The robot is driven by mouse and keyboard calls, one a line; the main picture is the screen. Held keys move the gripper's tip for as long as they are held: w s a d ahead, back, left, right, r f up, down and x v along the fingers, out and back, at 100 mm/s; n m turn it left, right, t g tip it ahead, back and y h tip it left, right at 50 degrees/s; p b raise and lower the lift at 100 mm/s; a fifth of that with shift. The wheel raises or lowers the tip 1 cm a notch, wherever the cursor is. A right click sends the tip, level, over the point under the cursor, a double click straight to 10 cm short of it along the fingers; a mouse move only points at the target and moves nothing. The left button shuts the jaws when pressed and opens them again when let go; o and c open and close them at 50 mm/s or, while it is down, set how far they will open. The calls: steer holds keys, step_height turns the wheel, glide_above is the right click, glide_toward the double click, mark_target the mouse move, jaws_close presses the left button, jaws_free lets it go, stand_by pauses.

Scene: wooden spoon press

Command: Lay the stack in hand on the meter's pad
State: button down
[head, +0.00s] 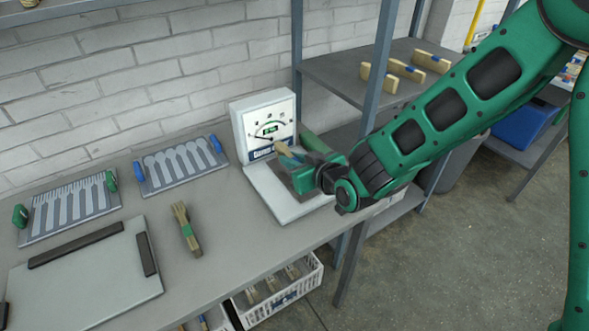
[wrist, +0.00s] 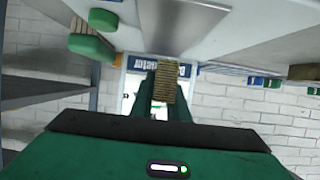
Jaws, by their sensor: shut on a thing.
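The meter (head: 264,128), a white box with a dial and a small green display, stands at the back of the bench. Its flat pale pad (head: 268,192) extends in front of it. My gripper (head: 298,160) is over the pad, shut on a wooden stack (head: 284,150) whose pale end points towards the meter's face. In the wrist view the stack (wrist: 165,85) shows as ribbed wood between the two dark fingers, with the meter behind, upside down. The gripper hides much of the stack in the head view. I cannot tell whether the stack touches the pad.
Two grey moulds (head: 70,208) (head: 180,163) with handles, a banded bundle (head: 186,228) and a board with dark stops (head: 95,278) lie left of the pad. A shelf post (head: 380,70) stands close right. A white crate (head: 278,296) sits below the bench.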

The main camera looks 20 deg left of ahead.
steer(key=shift+f, duration=1.7)
steer(key=shift+f, duration=0.15)
steer(key=c, duration=1.5)
jaws_free()
steer(key=shift+r, duration=0.2)
